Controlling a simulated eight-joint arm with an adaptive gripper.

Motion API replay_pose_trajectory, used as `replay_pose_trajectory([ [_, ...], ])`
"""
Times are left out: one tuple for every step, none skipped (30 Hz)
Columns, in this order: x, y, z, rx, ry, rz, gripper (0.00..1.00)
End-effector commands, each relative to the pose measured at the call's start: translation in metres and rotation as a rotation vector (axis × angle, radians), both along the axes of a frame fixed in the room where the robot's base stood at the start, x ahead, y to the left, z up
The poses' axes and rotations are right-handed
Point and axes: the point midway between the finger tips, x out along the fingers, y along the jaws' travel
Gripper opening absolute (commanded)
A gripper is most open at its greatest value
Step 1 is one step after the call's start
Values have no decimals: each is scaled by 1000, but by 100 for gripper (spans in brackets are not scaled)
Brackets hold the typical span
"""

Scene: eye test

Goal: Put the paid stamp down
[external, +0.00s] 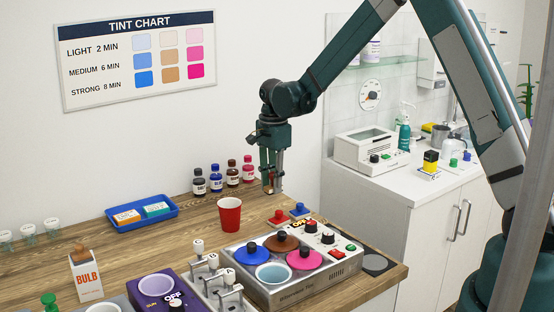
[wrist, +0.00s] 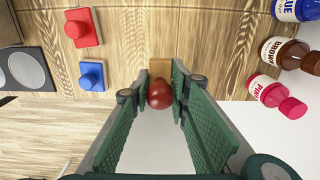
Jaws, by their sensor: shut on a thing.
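My gripper (external: 270,186) hangs over the back of the wooden counter, to the right of the dye bottles. In the wrist view my gripper (wrist: 160,82) is shut on the paid stamp (wrist: 159,96), which has a round dark red knob and a pale wooden block beyond it. No lettering on it can be read. In the external view the stamp shows only as a small bit between the fingertips. It appears to be held above the counter (external: 200,250), though the exact gap is hard to tell.
A red cup (external: 229,215) stands just left and in front of my gripper. Several dye bottles (external: 215,178) line the back. A red piece (external: 279,217) and a blue piece (external: 299,209) lie right of the cup, behind the steel warmer (external: 310,290). A blue tray (external: 140,226) holds two small boxes.

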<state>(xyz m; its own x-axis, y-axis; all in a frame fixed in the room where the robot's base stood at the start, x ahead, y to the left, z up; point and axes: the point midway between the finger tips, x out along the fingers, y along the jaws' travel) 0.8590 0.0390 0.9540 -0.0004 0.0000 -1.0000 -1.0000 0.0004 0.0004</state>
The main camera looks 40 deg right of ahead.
Motion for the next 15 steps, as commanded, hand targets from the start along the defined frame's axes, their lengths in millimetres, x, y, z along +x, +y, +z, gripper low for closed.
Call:
replay_pose_trajectory([
  [0,0,-1,0,0,0,7],
  [0,0,-2,0,0,0,7],
  [0,0,-5,0,0,0,7],
  [0,0,-7,0,0,0,7],
  [0,0,-10,0,0,0,7],
  [0,0,-14,0,0,0,7],
  [0,0,-17,0,0,0,7],
  [0,0,-20,0,0,0,7],
  [0,0,-25,0,0,0,7],
  [0,0,-28,0,0,0,7],
  [0,0,-31,0,0,0,7],
  [0,0,-33,0,0,0,7],
  [0,0,-35,0,0,0,7],
  [0,0,-36,0,0,0,7],
  [0,0,-37,0,0,0,7],
])
